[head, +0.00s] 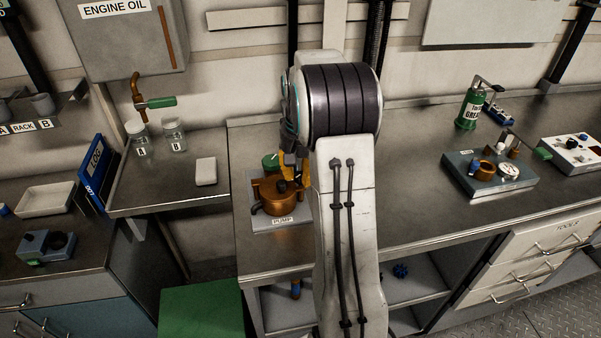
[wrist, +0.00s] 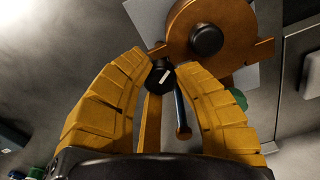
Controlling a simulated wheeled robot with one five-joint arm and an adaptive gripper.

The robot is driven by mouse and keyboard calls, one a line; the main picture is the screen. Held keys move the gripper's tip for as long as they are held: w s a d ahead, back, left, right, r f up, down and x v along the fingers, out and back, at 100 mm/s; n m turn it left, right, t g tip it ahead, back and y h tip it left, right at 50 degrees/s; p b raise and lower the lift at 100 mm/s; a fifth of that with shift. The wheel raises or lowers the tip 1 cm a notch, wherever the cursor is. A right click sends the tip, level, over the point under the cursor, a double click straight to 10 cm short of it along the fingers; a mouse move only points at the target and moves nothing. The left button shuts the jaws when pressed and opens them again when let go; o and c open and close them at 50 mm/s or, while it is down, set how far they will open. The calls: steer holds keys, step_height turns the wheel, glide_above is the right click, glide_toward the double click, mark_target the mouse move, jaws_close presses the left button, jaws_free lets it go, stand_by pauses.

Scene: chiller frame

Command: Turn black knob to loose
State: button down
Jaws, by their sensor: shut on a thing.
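The small black knob (wrist: 160,77) with a white mark sits between my yellow fingertips in the wrist view. My gripper (wrist: 158,68) is shut on it, one finger on each side. Just beyond it is the copper-coloured pump body (wrist: 235,30), with a larger round black cap (wrist: 206,39) at its centre. In the head view the pump (head: 270,197) stands on a grey plate with a PUMP label. My arm hides the right part of the pump there, and the gripped knob cannot be made out clearly.
A rod with a copper-coloured end (wrist: 183,132) shows between my fingers. A white block (head: 206,171) and two jars lie left of the pump. A grey fixture (head: 490,173) stands to the right. The bench between is mostly clear.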

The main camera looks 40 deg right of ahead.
steer(key=shift+s+f+n, duration=0.1)
steer(key=shift+f+n, duration=0.05)
steer(key=shift+n, duration=0.85)
steer(key=c, duration=1.2)
jaws_free()
step_height(320, 180, up, 12)
